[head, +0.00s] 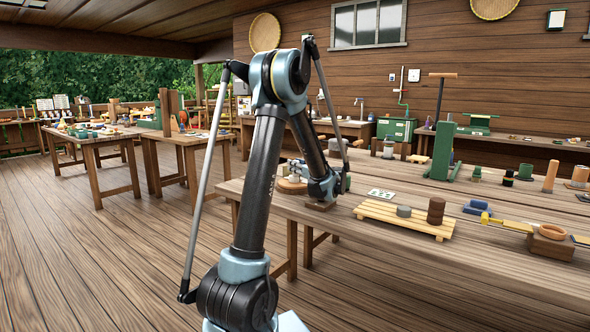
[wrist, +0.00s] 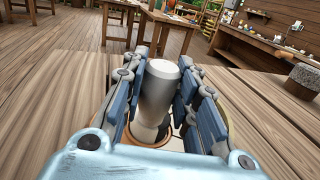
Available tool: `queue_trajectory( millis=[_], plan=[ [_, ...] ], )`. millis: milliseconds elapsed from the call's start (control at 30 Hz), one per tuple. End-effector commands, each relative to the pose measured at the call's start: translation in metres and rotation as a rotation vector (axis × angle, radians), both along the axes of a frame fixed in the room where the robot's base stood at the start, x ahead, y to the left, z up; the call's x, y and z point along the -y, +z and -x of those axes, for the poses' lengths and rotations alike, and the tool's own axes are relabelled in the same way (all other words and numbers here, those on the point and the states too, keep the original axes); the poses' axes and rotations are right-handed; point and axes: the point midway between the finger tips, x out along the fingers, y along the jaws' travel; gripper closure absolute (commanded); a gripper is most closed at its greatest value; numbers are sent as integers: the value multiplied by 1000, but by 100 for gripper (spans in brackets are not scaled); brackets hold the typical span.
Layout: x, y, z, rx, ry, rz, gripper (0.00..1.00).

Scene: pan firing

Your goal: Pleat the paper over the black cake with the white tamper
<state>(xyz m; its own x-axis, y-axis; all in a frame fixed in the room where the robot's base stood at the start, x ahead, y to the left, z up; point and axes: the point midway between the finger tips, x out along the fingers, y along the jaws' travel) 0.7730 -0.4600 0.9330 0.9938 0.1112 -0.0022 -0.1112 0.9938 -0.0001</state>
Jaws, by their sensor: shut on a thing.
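The white tamper (wrist: 160,88) stands between my gripper's fingers (wrist: 160,95) in the wrist view, and they are shut on it. Its lower end reaches down to a round brown-rimmed piece (wrist: 150,141), with a strip of white beside it that may be paper. I cannot tell whether the tamper touches it. In the head view my gripper (head: 299,170) is low over a round wooden piece (head: 291,186) at the table's left part. The black cake is not clearly visible; the gripper and tamper may hide it.
A slatted wooden rack (head: 380,216) holds a brown cylinder (head: 436,210) and a grey-green disc (head: 403,211). A green press (head: 442,150) stands further back. A grey speckled cylinder (wrist: 305,79) is at the right in the wrist view.

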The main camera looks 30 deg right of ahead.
Motion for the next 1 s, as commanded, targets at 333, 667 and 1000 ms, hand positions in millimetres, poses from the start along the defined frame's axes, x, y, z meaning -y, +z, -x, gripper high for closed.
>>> queue_trajectory(
  millis=[333,667,1000],
  plan=[
    [-1,23,0,0,0,0,96],
    [0,43,0,0,0,0,96],
    [0,47,0,0,0,0,96]
  ],
)
